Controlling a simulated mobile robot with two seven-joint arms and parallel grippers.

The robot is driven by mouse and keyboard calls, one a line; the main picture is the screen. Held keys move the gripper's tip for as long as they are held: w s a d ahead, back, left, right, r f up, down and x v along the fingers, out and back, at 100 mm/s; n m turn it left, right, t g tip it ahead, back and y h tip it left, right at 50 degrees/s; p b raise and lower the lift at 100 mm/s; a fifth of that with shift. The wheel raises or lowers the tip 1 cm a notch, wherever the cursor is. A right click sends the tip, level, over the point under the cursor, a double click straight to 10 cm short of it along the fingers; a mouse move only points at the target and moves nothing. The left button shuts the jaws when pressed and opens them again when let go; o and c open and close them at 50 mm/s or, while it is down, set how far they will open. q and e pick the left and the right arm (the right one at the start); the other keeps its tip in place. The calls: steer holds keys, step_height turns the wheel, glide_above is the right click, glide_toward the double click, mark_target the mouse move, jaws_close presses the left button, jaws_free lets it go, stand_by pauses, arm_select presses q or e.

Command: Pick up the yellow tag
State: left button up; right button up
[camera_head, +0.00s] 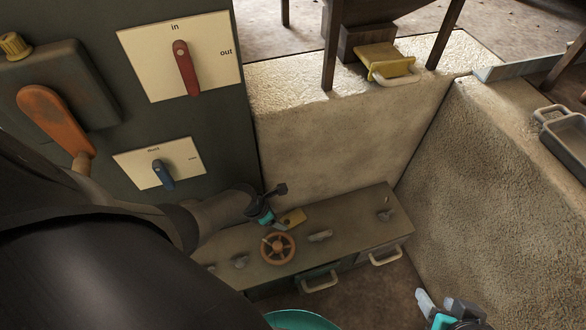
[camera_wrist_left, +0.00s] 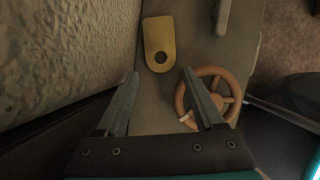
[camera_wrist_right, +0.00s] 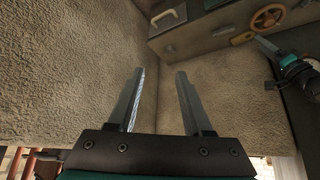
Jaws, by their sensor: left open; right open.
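The yellow tag (camera_head: 292,218) lies flat on top of a low grey-green cabinet, close to the wall. In the left wrist view the tag (camera_wrist_left: 159,45) is a rounded plate with a dark hole near its lower end. My left gripper (camera_head: 277,205) is just beside the tag in the head view. In the left wrist view my left gripper (camera_wrist_left: 160,75) is open and empty, with the tag beyond its fingertips. The right wrist view also shows the tag (camera_wrist_right: 242,38), small. My right gripper (camera_head: 432,302) is open and empty, low at the right, away from the cabinet.
An orange handwheel (camera_head: 278,248) stands on the cabinet top (camera_head: 350,218) close to the tag. Several small grey fittings (camera_head: 320,236) share that top. A panel with a red lever (camera_head: 186,68) and a blue lever (camera_head: 163,174) rises at left. Rough walls close in behind and right.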

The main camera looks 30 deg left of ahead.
mark_target(289, 222)
arm_select(q)
steer(key=shift+f, duration=0.1)
steer(key=shift+w+d+f+b, duration=0.15)
steer(key=shift+w+f+b, duration=0.1)
steer(key=shift+f+b, duration=0.2)
steer(key=shift+w+d+f+b, duration=0.15)
steer(key=shift+w+f+b, duration=0.1)
steer(key=shift+b, duration=0.15)
steer(key=shift+w+d+f+b, duration=0.1)
steer(key=shift+w+f+b, duration=0.05)
steer(key=shift+f+b, duration=0.25)
steer(key=shift+w+d+f+b, duration=0.15)
steer(key=shift+w+f+b, duration=0.1)
steer(key=shift+b, duration=0.2)
steer(key=shift+w+f+b, duration=0.15)
steer(key=shift+f+b, duration=0.35)
steer(key=shift+b, duration=0.05)
steer(key=shift+w+d+f+b, duration=0.15)
steer(key=shift+f+b, duration=0.2)
steer(key=shift+b, duration=0.05)
arm_select(e)
steer(key=w+a+r+t+y, duration=0.2)
steer(key=a+r+t+y, duration=0.1)
steer(key=a+t, duration=0.5)
steer(key=shift+w+a+r+m+t+y, duration=0.3)
steer(key=shift+a+t+y, duration=0.1)
steer(key=shift+t+y, duration=0.45)
